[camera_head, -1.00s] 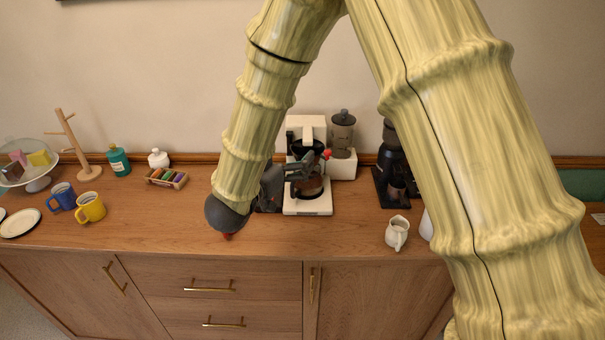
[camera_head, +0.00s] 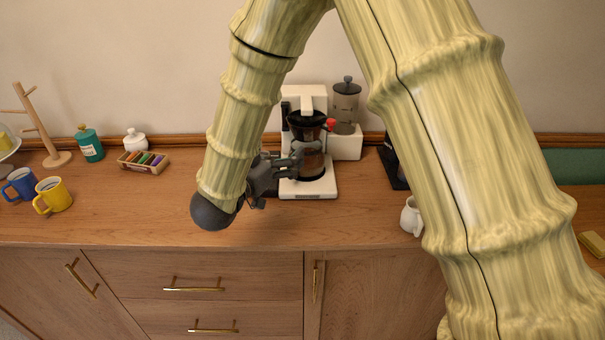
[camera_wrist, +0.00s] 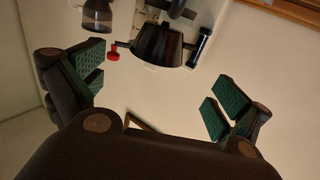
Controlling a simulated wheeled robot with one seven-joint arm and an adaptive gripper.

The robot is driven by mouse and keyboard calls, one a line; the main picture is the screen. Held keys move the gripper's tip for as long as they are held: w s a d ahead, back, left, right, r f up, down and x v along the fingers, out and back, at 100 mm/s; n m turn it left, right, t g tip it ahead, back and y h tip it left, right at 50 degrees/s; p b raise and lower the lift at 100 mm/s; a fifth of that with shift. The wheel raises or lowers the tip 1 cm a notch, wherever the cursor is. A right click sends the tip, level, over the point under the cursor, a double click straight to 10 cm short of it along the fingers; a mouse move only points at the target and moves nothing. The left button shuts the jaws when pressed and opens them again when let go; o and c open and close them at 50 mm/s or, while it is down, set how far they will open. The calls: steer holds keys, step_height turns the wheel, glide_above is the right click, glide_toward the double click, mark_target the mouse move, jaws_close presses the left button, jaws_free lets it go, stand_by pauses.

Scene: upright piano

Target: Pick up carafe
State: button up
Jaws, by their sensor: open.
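The carafe (camera_head: 312,166) is a dark glass vessel standing on the base of the white coffee maker (camera_head: 320,191), below the black filter basket (camera_head: 306,122). My gripper (camera_head: 296,159) is just left of the carafe, at about its height, and its fingers overlap the carafe's left side in the head view. I cannot tell whether they touch it. In the wrist view my gripper (camera_wrist: 157,88) has its fingers wide apart with nothing between them. The carafe is not clear there.
A grinder (camera_head: 345,105) stands right of the coffee maker. A white pitcher (camera_head: 410,216) is at the front right, partly behind my arm. A capsule box (camera_head: 143,162), a white jar (camera_head: 135,140), a teal bottle (camera_head: 89,146) and mugs (camera_head: 54,195) are left. The front counter is mostly clear.

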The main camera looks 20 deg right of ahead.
step_height(320, 180, down, 6)
steer(key=b, duration=0.5)
steer(key=shift+p+x, duration=0.7)
steer(key=shift+x, duration=2.5)
steer(key=shift+f+p+x, duration=0.1)
steer(key=shift+p+x, duration=0.15)
steer(key=shift+x, duration=0.9)
steer(key=shift+f+p+x, duration=0.15)
steer(key=shift+p+x, duration=0.05)
steer(key=shift+x, duration=0.95)
steer(key=shift+s, duration=0.1)
steer(key=c, duration=1.5)
steer(key=shift+r, duration=0.25)
